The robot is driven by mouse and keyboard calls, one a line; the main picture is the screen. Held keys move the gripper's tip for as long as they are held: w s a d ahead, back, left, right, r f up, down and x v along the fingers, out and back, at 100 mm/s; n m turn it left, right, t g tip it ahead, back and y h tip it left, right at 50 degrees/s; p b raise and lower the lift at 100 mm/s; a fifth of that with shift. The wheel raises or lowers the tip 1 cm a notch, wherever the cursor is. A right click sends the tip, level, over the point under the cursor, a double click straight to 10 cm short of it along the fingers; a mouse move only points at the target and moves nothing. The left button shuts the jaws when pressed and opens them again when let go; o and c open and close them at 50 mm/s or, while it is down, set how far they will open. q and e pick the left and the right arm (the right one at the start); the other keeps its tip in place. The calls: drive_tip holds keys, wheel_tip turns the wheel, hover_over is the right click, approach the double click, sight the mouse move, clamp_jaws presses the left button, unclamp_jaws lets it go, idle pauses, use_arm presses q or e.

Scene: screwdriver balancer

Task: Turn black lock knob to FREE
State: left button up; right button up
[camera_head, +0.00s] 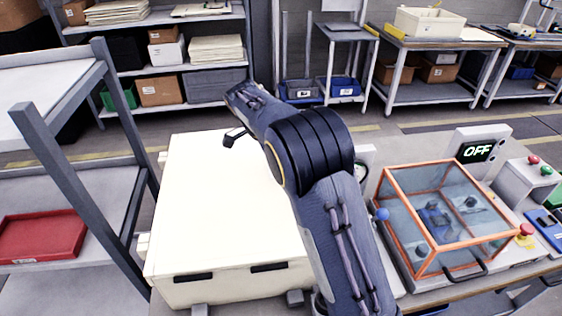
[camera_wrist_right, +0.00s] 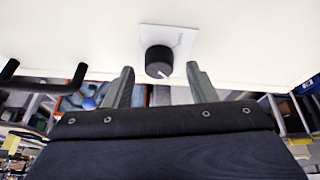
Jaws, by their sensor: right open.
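The black lock knob (camera_wrist_right: 158,62) shows in the right wrist view, on a pale plate (camera_wrist_right: 181,42) fixed to a white surface. A light pointer mark shows at its lower right edge; the plate's lettering is too small to read. My right gripper (camera_wrist_right: 161,72) is open, with one finger on each side of the knob in the picture. I see no clear contact, and I cannot tell the remaining depth. In the head view my arm crosses the right side of a white cabinet (camera_head: 225,205); the knob and right gripper are hidden there. My left gripper is not in view.
A black handle (camera_wrist_right: 42,76) stands out left of the knob. In the head view an orange-framed clear guard (camera_head: 440,245) sits right of my arm, with a display (camera_head: 476,152) reading OFF behind it. A grey rack (camera_head: 62,160) stands at the left.

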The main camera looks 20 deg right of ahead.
drive_tip(key=v, duration=0.6)
drive_tip(key=shift+r, duration=0.4)
drive_tip(key=shift+a, duration=0.15)
drive_tip(key=s+d+n+t+y, duration=0.1)
drive_tip(key=s+d+n+y, duration=0.2)
drive_tip(key=s, duration=0.4)
drive_tip(key=s+d+n+t+y, duration=0.1)
drive_tip(key=s+d+n+y, duration=0.1)
drive_tip(key=s+n+y, duration=0.3)
drive_tip(key=s+a+f+n+t, duration=0.2)
drive_tip(key=s+a+n, duration=0.2)
drive_tip(key=s, duration=0.6)
drive_tip(key=s+a+f+n+t, duration=0.2)
drive_tip(key=s+a+n, duration=0.2)
drive_tip(key=s, duration=0.7)
drive_tip(key=shift+f+n+t, duration=0.3)
drive_tip(key=shift+f+n, duration=0.1)
drive_tip(key=shift+n, duration=0.2)
drive_tip(key=shift+s, duration=0.1)
drive_tip(key=shift+c, duration=0.2)
